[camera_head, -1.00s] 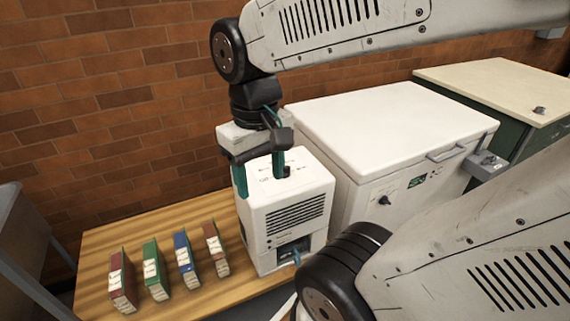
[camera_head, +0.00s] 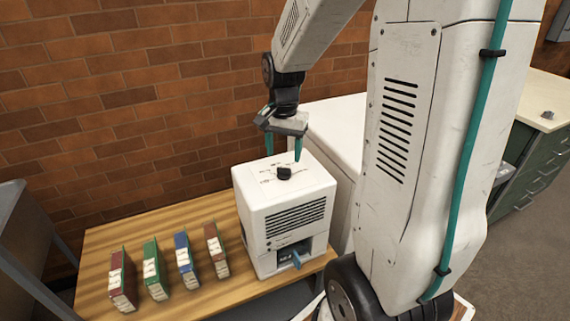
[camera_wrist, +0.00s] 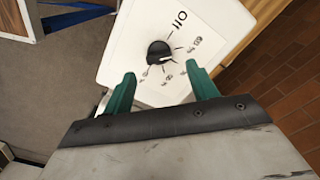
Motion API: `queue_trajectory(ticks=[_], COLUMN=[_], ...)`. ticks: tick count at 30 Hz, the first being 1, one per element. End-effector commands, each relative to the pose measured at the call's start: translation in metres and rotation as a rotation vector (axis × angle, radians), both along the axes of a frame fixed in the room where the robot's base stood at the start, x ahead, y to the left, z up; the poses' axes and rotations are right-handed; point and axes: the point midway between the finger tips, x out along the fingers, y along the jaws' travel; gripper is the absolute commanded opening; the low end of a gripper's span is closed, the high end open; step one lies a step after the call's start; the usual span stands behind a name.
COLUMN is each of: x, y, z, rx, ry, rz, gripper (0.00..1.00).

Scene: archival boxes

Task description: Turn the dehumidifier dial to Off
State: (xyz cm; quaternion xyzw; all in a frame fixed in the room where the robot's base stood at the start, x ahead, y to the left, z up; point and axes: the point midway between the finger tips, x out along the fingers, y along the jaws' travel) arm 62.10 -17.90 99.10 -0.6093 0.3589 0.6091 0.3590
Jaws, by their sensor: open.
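The dehumidifier (camera_head: 290,215) is a white box with a dark grille, standing at the right end of the wooden table. Its black dial (camera_head: 284,172) sits on the flat top. I cannot tell for sure which mark the dial points to. My gripper (camera_head: 283,153) is open and empty above the top, apart from the dial. In the wrist view its teal fingertips (camera_wrist: 160,72) lie just below the dial in the picture.
Several coloured box files (camera_head: 154,268) stand on the wooden table (camera_head: 205,289) left of the dehumidifier. A white chest (camera_head: 338,125) is close on its right, partly hidden by my arm. A brick wall (camera_head: 130,100) rises behind. A green cabinet (camera_head: 540,165) stands far right.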

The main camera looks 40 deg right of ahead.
Motion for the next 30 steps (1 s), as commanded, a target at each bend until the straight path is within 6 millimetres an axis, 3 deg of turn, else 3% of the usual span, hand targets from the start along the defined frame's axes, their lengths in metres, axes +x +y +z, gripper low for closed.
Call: queue_trajectory(ticks=[3, 9, 19, 20, 24, 30], x=[-0.001, -0.001, -0.001, -0.001, -0.001, 0.0], y=[0.0, -0.001, -0.002, -0.002, -0.002, 0.001], z=[-0.021, -0.043, -0.049, -0.049, -0.048, -0.048], rx=[0.002, 0.001, 0.0, 0.0, 0.0, 0.0], ry=[0.003, 0.002, 0.0, 0.0, 0.0, 0.0], rz=[0.001, 0.0, -0.001, -0.001, -0.001, 0.004], gripper=[0.58, 0.58, 0.58, 0.55, 0.16, 0.14])
